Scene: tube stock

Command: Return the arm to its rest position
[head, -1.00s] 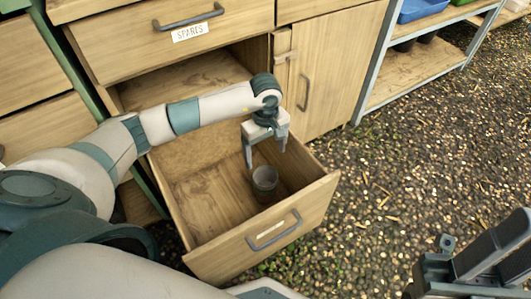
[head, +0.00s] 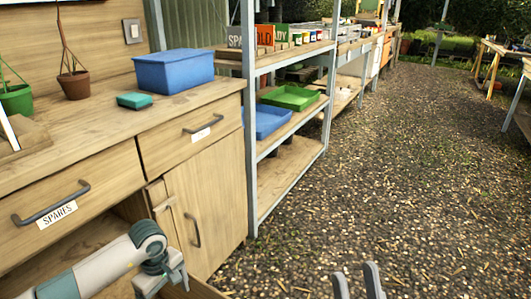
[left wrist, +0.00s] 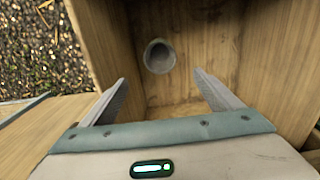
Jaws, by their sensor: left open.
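My left arm comes in at the lower left of the head view, and its gripper (head: 163,286) hangs over the open drawer at the bottom edge. In the left wrist view my left gripper (left wrist: 161,84) has its fingers spread wide with nothing between them. A small grey pot (left wrist: 159,57) stands in the wooden drawer (left wrist: 205,40) beyond the fingertips, apart from them. The pot is out of the head view. My right gripper (head: 357,281) shows only its two fingertips at the bottom, apart and empty, over the gravel.
The cabinet has a drawer labelled SPARES (head: 58,212) and a closed door (head: 205,215). A blue bin (head: 174,70), a teal sponge (head: 134,101) and a potted plant (head: 74,84) stand on the worktop. A metal shelf (head: 250,130) stands beside it.

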